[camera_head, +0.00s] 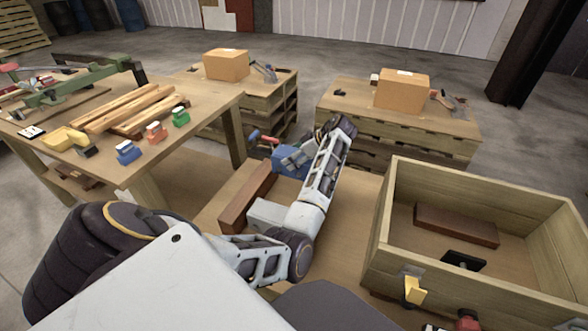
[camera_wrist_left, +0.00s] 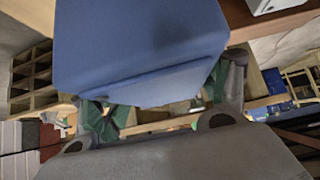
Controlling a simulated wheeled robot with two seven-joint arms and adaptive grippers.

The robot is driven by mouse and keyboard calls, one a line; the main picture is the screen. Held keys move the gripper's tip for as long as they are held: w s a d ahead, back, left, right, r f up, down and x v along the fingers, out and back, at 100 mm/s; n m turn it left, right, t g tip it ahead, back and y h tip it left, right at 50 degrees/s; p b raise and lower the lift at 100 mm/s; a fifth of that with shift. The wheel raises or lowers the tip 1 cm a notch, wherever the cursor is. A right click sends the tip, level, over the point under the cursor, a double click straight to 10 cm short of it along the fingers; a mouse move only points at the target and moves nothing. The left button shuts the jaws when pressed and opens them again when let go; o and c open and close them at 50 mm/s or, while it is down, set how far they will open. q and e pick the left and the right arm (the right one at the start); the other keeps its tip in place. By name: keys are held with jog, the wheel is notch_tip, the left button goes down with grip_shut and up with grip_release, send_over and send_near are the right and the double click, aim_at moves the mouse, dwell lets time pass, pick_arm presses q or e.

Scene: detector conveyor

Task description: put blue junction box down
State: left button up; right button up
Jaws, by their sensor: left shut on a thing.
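The blue junction box (camera_head: 288,164) is in the middle of the head view, partly hidden by my left gripper (camera_head: 300,157). The gripper is shut on it. In the left wrist view the blue junction box (camera_wrist_left: 140,45) fills the upper middle, between the fingers of my left gripper (camera_wrist_left: 160,100). The box is close to the lower wooden surface (camera_head: 335,230); I cannot tell whether it touches it. My right gripper is in neither view.
A brown block (camera_head: 247,198) lies just left of the box. A wooden crate (camera_head: 392,225) stands to the right, with another brown block (camera_head: 455,225) inside. A workbench (camera_head: 205,100) with small coloured parts is at left. Two pallet stacks with cardboard boxes (camera_head: 226,65) (camera_head: 403,90) stand behind.

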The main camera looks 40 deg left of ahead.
pick_arm(q)
notch_tip(320, 180, down, 4)
jog(key=shift+f+b, duration=0.2)
jog(key=shift+b, duration=0.45)
jog(key=shift+f, duration=0.7)
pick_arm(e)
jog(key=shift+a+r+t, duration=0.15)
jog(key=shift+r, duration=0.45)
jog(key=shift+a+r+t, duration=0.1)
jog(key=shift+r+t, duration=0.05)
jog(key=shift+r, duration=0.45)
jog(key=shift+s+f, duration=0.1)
pick_arm(q)
jog(key=shift+f+b, duration=0.3)
jog(key=shift+f, duration=0.5)
jog(key=shift+f+b, duration=0.35)
jog(key=shift+f, duration=0.7)
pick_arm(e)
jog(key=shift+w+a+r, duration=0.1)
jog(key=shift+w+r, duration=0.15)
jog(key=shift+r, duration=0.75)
